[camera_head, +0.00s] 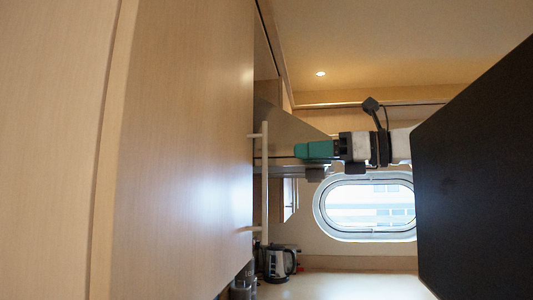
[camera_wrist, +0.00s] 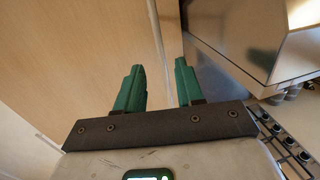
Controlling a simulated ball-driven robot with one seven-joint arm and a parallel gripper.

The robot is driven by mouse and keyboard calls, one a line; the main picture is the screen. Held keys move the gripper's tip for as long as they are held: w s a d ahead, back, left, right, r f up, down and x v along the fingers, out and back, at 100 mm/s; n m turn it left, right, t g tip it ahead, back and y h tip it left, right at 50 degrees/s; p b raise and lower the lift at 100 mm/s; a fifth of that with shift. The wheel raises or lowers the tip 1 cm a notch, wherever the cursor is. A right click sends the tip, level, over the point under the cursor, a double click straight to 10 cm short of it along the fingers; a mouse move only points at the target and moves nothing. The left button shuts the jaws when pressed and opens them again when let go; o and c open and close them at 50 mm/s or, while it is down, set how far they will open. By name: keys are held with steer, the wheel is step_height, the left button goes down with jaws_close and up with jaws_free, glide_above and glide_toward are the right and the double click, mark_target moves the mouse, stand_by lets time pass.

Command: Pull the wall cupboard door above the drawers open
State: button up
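A large pale wood wall cupboard door (camera_head: 185,140) fills the left of the head view and looks shut or nearly so. Its long upright bar handle (camera_head: 264,190) stands near its right edge. My gripper (camera_head: 300,151), with green fingers, is at the handle's right, near its upper part, and points left toward it. In the wrist view, my gripper (camera_wrist: 158,80) has its two fingers apart with nothing between them. A pale bar, likely the handle (camera_wrist: 156,35), runs ahead of the gap between the fingertips. I see no contact.
A metal range hood (camera_wrist: 250,35) is close at the right of the wrist view, with hob knobs (camera_wrist: 285,135) below. A kettle (camera_head: 279,263) stands on the counter (camera_head: 345,285). An oval porthole (camera_head: 370,206) is in the far wall. A dark panel (camera_head: 480,180) blocks the head view's right.

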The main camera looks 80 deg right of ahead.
steer(key=w, duration=0.2)
steer(key=w+p, duration=0.1)
steer(key=w, duration=0.2)
steer(key=w+d+p, duration=0.1)
steer(key=w, duration=0.2)
steer(key=shift+w, duration=0.15)
steer(key=shift+c, duration=0.2)
jaws_close()
